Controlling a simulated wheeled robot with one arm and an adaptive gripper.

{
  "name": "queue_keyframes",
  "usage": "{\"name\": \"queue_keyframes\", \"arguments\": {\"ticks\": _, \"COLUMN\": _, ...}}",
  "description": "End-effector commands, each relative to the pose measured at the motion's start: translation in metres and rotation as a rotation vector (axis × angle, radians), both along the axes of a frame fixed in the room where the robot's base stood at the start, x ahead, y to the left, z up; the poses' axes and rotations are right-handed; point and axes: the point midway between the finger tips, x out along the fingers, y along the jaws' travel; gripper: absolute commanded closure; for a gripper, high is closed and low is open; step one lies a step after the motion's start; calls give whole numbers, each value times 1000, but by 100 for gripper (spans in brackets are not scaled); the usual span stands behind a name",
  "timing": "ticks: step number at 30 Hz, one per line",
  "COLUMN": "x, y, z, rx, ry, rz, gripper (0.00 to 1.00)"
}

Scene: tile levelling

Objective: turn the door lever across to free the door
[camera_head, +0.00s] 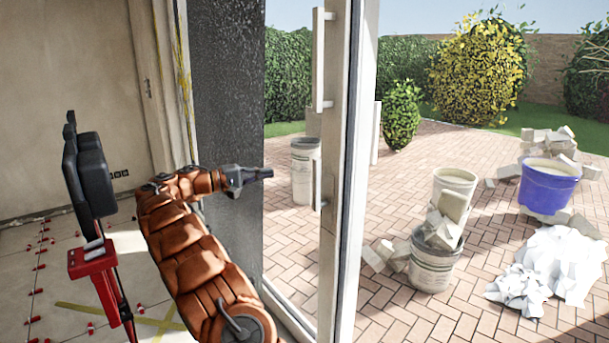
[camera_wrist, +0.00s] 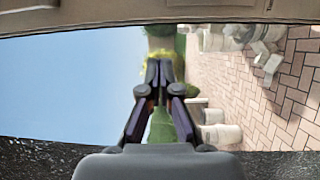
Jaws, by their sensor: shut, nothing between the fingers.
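The glass door (camera_head: 356,150) has a pale frame and stands right of my gripper in the head view. The door lever (camera_head: 317,183) is a short pale handle low on the frame, standing upright. A long upright pull bar (camera_head: 319,62) is above it. My gripper (camera_head: 268,174) is shut and empty, pointing right toward the lever, at about its height, with a gap between in the picture. In the wrist view the fingertips (camera_wrist: 159,64) are together with nothing between them. The pale door frame (camera_wrist: 110,16) runs along the top there; I cannot clearly make out the lever.
A dark rough wall edge (camera_head: 232,90) stands behind my gripper. A red stand with a black top (camera_head: 92,262) is at left, with red tile clips on the floor. Outside are buckets (camera_head: 436,262), a blue tub (camera_head: 548,188), rubble and brick paving.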

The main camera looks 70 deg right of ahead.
Motion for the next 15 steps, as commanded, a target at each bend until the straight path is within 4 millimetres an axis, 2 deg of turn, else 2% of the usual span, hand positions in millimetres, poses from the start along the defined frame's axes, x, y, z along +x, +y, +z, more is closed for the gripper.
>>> {"name": "queue_keyframes", "arguments": {"ticks": 10, "x": -2, "y": -2, "z": 0, "rx": 1, "ry": 1, "rz": 0, "gripper": 100}}
{"name": "queue_keyframes", "arguments": {"ticks": 15, "x": -14, "y": -14, "z": 1, "rx": 3, "ry": 3, "rz": 0, "gripper": 100}}
